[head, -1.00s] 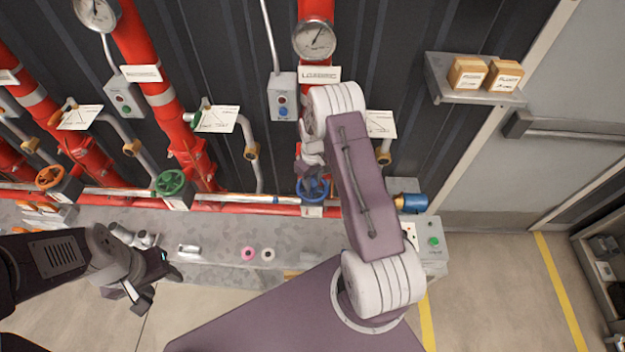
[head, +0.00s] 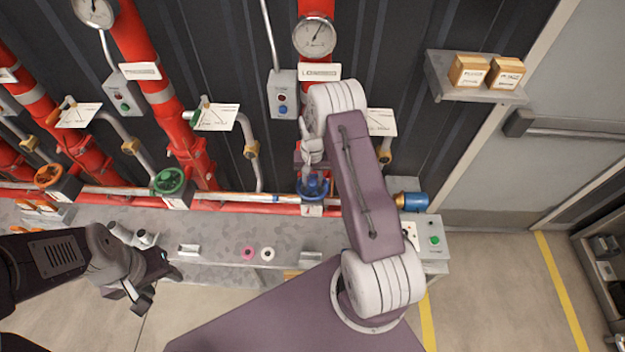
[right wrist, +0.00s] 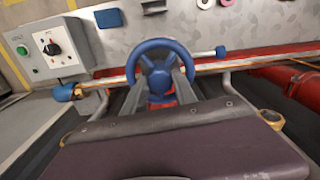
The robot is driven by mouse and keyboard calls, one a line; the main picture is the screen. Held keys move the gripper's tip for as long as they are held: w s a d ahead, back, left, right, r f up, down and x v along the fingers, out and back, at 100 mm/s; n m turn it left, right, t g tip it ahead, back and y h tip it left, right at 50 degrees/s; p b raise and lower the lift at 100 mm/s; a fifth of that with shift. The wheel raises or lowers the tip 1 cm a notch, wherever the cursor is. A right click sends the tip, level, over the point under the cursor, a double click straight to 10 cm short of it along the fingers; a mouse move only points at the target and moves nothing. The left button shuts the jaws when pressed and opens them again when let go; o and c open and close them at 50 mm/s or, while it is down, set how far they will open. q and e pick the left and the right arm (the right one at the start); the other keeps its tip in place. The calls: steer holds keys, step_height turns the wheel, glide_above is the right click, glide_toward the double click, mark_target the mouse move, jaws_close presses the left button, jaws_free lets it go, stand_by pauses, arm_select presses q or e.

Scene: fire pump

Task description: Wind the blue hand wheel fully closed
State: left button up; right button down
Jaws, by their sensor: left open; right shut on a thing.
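The blue hand wheel (head: 314,188) is low on the rightmost red riser in the head view, partly covered by my right arm. It also shows in the right wrist view (right wrist: 161,44), with its rim and spokes facing me. My right gripper (right wrist: 162,80) has its two grey fingers at the wheel's lower middle, one on each side, and is shut on it. In the head view the right fingers are mostly hidden by the wrist. My left gripper (head: 160,286) is open and empty at the lower left, in front of the bench and away from the wheel.
A green wheel (head: 170,182) and an orange wheel (head: 48,175) sit further left along the pipes. A control box (head: 431,240) and a blue-capped fitting (head: 413,201) stand close right of the blue wheel. A shelf with two boxes (head: 478,90) is at upper right.

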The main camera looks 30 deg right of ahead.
steer(key=shift+w, duration=0.1)
steer(key=m, duration=0.3)
steer(key=shift+m, duration=0.3)
steer(key=m, duration=0.3)
steer(key=shift+b, duration=0.3)
steer(key=shift+r+m, duration=0.1)
steer(key=shift+m, duration=0.6)
steer(key=m, duration=0.2)
steer(key=shift+m, duration=0.4)
steer(key=m, duration=0.4)
steer(key=shift+m, duration=0.6)
